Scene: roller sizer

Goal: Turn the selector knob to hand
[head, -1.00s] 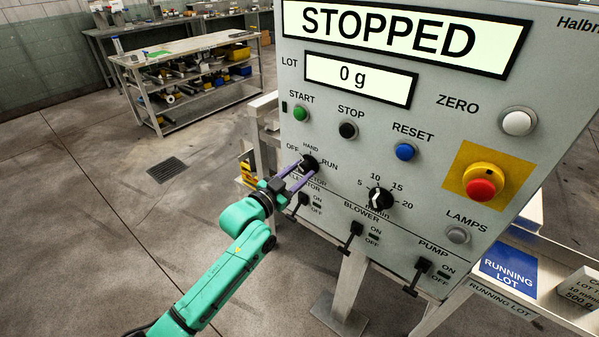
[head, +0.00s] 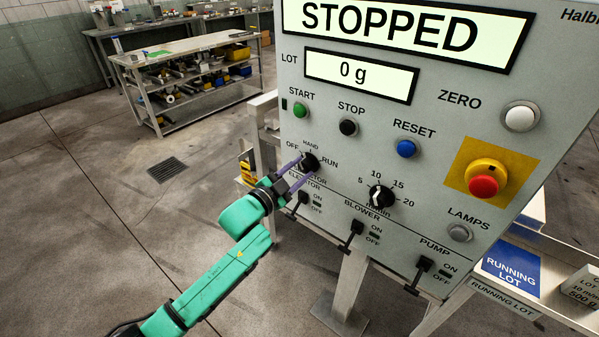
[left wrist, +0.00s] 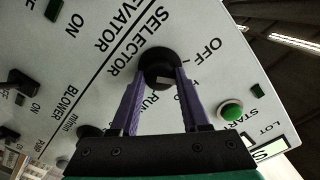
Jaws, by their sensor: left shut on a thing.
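The black selector knob (head: 310,161) is on the grey control panel, among the labels OFF, HAND and RUN. My left gripper (head: 300,170) reaches it from the lower left, its purple fingers shut on the knob. In the left wrist view the fingers (left wrist: 160,88) lie on either side of the knob (left wrist: 157,62). A pale mark shows on the knob between the fingertips there. The fingers and wrist partly hide the knob and the labels, so I cannot tell for certain which label it points to. My right gripper is not in view.
The panel reads STOPPED and 0 g. The green START button (head: 300,110) is above the knob. The elevator switch (head: 301,200) is close below it, near my wrist. A speed dial (head: 381,197) and red stop button (head: 483,186) are to the right.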

